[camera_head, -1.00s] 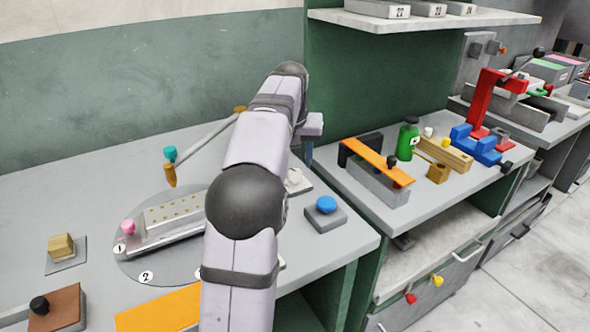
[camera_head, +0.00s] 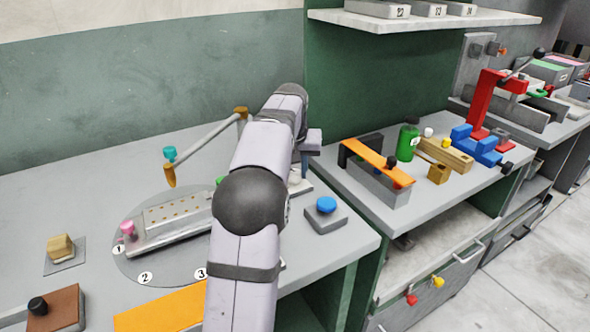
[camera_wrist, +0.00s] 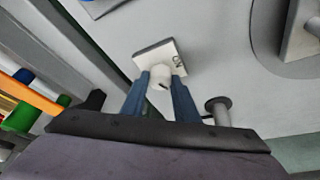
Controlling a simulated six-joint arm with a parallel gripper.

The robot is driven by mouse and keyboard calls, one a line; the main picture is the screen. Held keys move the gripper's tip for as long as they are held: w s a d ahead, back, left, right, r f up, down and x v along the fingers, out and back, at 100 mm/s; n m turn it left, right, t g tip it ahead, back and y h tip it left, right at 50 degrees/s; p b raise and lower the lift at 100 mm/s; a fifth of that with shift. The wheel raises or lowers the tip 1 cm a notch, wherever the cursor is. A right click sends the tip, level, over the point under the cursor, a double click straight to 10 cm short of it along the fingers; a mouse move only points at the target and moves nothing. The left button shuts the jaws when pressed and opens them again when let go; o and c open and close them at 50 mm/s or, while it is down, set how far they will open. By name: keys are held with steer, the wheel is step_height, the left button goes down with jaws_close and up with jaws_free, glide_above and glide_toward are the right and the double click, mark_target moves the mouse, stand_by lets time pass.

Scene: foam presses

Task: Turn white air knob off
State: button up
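The white air knob (camera_wrist: 160,77) stands on a small pale square plate (camera_wrist: 142,57) in the wrist view. In the head view the knob (camera_head: 294,178) is partly hidden by my arm. My gripper (camera_wrist: 161,84) has its two blue fingers on either side of the knob, close to its sides. I cannot tell whether they press on it. In the head view my gripper (camera_head: 304,166) is low over the knob, mostly behind my arm.
A blue button (camera_head: 327,204) on a grey block sits right of the knob, near the bench edge. A round turntable (camera_head: 150,270) with a metal mould lies to the left. A jointed rod with a teal knob (camera_head: 169,153) stands behind it. A gap separates the right bench.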

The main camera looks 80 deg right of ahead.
steer(key=shift+w+r+m+g+p, duration=0.15)
steer(key=shift+m+g+p, duration=0.25)
steer(key=shift+m+p, duration=0.7)
steer(key=shift+m+g+p, duration=0.5)
steer(key=shift+m+p, duration=0.5)
steer(key=shift+m, duration=0.2)
steer(key=o, duration=1.1)
steer(key=shift+c, duration=0.2)
steer(key=v, duration=0.7)
steer(key=shift+r, duration=0.1)
